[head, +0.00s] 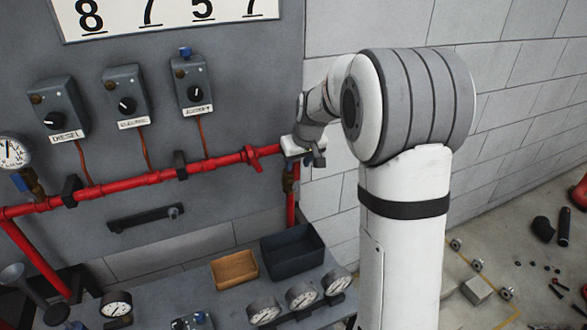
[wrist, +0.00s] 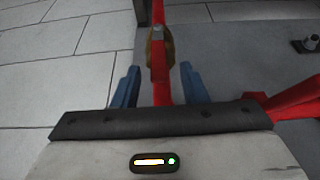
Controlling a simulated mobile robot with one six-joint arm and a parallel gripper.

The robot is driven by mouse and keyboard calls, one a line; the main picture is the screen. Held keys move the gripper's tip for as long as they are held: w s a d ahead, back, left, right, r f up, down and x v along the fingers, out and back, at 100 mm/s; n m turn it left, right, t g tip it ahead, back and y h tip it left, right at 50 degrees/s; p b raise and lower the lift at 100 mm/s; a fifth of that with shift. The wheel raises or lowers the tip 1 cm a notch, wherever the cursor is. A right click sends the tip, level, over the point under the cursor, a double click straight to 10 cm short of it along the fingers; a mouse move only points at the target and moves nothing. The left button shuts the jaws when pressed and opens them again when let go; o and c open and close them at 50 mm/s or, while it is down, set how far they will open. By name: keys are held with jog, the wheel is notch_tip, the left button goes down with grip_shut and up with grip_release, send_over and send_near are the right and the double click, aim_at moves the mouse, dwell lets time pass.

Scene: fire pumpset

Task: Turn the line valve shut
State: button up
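The line valve has a brass body (wrist: 158,50) with a red lever (wrist: 161,85) on top, fixed by a bolt. In the wrist view the lever runs lengthwise between the two blue fingers of my gripper (wrist: 157,80). The fingers are apart, one on each side of the lever, with a visible gap on both sides. In the head view my gripper (head: 309,156) is at the right end of the red pipe.
A red pipe (head: 140,180) runs along the grey panel, with a red fitting (head: 252,157) left of my gripper. Three switch boxes (head: 125,92) hang above. A bench below carries a dark bin (head: 292,254), a brown tray (head: 234,270) and several gauges (head: 302,296). A block wall stands right.

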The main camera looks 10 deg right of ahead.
aim_at(297, 167)
jog(key=x, duration=0.5)
jog(key=shift+p, duration=0.35)
jog(key=shift+s, duration=0.1)
grip_shut()
